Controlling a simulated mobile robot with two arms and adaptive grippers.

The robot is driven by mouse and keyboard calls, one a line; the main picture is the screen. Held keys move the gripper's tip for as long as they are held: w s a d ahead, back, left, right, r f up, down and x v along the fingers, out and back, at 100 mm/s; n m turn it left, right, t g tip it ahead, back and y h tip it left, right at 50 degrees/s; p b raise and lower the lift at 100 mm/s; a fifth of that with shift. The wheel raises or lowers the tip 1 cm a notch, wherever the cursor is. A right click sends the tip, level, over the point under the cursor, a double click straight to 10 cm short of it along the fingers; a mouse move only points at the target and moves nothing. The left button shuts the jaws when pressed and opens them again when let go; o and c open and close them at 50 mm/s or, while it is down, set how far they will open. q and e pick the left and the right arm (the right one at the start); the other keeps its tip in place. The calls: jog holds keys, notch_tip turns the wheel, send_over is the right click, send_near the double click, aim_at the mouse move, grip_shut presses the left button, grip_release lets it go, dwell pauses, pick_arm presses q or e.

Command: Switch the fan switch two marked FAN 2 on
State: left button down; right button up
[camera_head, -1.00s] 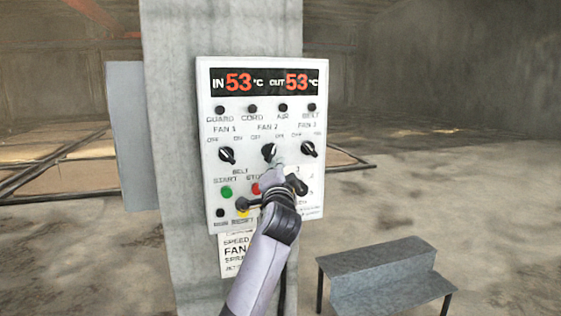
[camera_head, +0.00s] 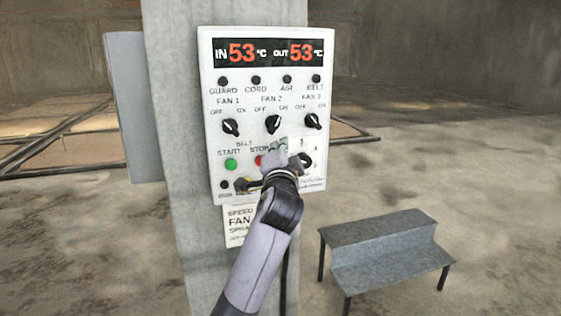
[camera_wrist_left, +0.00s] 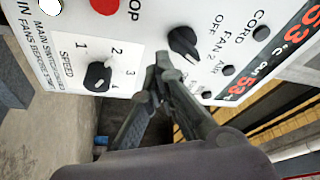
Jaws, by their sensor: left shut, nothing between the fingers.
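The FAN 2 switch (camera_head: 273,124) is a black rotary knob in the middle of the panel's knob row, with OFF at its upper left and ON at its upper right. Its handle leans up and right, towards ON. The FAN 1 knob (camera_head: 231,127) and FAN 3 knob (camera_head: 312,121) lean the other way. My left gripper (camera_head: 281,147) is shut and empty just below the FAN 2 knob. In the left wrist view the shut fingertips (camera_wrist_left: 163,60) are beside the FAN 2 knob (camera_wrist_left: 183,42), seemingly apart from it. My right gripper is not in view.
The white control panel (camera_head: 212,165) hangs on a concrete pillar (camera_head: 172,150). Below the knobs are a green START button (camera_head: 231,164), a red STOP button (camera_head: 259,160) and a SPEED knob (camera_wrist_left: 98,76). A grey step stool (camera_head: 380,238) stands on the floor at right.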

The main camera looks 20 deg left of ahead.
pick_arm(q)
jog(key=v, duration=0.8)
jog(key=shift+w, duration=0.1)
